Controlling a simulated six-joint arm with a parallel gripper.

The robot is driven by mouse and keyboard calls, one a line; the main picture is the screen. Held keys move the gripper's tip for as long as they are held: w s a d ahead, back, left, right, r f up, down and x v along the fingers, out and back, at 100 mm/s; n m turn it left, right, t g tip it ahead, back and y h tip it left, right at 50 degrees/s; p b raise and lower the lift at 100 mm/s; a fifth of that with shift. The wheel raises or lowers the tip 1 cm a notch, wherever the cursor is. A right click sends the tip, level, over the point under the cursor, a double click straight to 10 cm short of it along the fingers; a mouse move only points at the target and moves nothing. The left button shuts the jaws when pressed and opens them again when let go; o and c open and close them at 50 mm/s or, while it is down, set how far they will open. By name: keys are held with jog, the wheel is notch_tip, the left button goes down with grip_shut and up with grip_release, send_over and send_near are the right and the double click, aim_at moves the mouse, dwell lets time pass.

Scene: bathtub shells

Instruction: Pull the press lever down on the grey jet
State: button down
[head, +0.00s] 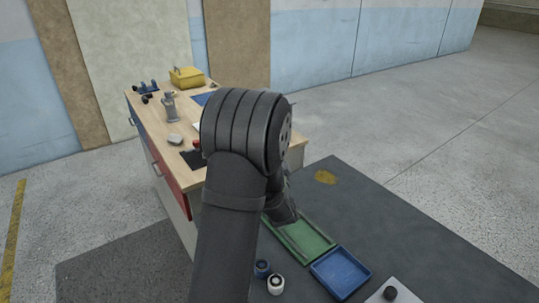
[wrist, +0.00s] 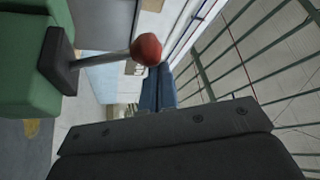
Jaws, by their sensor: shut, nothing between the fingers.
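In the wrist view, a red ball knob (wrist: 147,49) sits at the end of a thin metal lever (wrist: 103,55). The lever comes out of a dark bracket (wrist: 58,61) on a green body (wrist: 24,52) at the left edge. My gripper (wrist: 165,132) is a dark block across the bottom of this view, shut and empty, apart from the knob in the picture. In the head view my arm hides most of the area in front of it, and I cannot make out the fingers. A grey object (head: 169,105) stands on the workbench; I cannot tell whether it is the jet.
The wooden workbench (head: 143,103) also holds a yellow box (head: 187,77), a dark blue item (head: 148,87) and a pale round piece (head: 175,139). A green tray (head: 318,243), a blue tray (head: 341,272) and two small cups (head: 275,283) lie at the front. Open floor is at the right.

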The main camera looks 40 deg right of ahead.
jog(key=s+a, duration=0.1)
jog(key=s, duration=0.8)
jog(key=shift+s+a+f, duration=0.2)
jog(key=shift+f, duration=0.25)
jog(key=w+d+m+g, duration=0.4)
jog(key=w+d+m, duration=0.4)
jog(key=w, duration=0.1)
jog(key=shift+w+d+f+y, duration=0.2)
jog(key=shift+w+d+y, duration=0.05)
jog(key=shift+d+y, duration=0.15)
dwell(0.4)
jog(key=shift+a, duration=0.15)
dwell(0.3)
